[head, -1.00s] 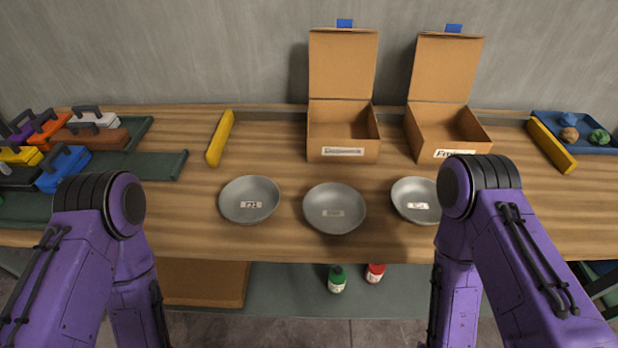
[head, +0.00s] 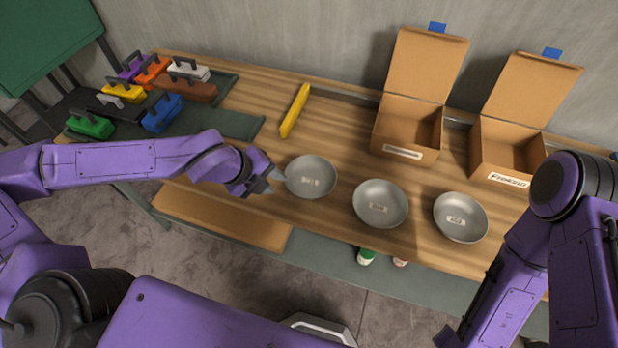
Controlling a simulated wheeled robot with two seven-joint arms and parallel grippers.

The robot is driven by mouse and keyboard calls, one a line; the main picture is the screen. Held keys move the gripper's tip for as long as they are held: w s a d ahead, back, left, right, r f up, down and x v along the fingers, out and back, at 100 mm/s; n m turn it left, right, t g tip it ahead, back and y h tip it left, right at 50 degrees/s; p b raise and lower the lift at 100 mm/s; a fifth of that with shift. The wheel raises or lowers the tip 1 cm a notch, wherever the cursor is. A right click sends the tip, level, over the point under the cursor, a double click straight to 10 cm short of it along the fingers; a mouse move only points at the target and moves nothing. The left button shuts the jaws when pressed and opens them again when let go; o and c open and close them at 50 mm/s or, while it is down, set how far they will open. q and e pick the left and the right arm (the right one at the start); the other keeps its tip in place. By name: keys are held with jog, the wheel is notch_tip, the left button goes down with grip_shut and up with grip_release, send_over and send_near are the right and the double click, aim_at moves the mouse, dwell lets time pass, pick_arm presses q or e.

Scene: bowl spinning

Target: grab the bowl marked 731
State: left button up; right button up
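Three grey metal bowls stand in a row near the front of the wooden table. The left bowl (head: 311,172) has a white label, too blurred now to read surely; one second ago it looked like 731. The middle bowl (head: 380,199) has an unreadable label. The right bowl (head: 461,213) has a label that looks like a number, not clearly legible. My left gripper (head: 276,181) is at the left bowl's left rim, its fingers apart. I cannot tell whether they touch the rim.
Two open cardboard boxes (head: 408,146) (head: 507,168) stand behind the bowls. A yellow bar (head: 295,110) lies behind the left bowl. Several coloured cases with handles sit on dark trays at the left. Bottles (head: 366,257) stand below the table's front edge.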

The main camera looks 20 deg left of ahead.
aim_at(296, 191)
pick_arm(q)
jog(key=x, duration=0.2)
jog(key=p+x, duration=0.1)
jog(key=x, duration=0.5)
jog(key=shift+a+f+p, duration=0.3)
jog(key=shift+f, duration=0.1)
jog(key=shift+w+d+f, duration=0.15)
jog(key=shift+w+f, duration=0.1)
jog(key=shift+f, duration=0.05)
jog(key=shift+r, duration=0.1)
grip_shut()
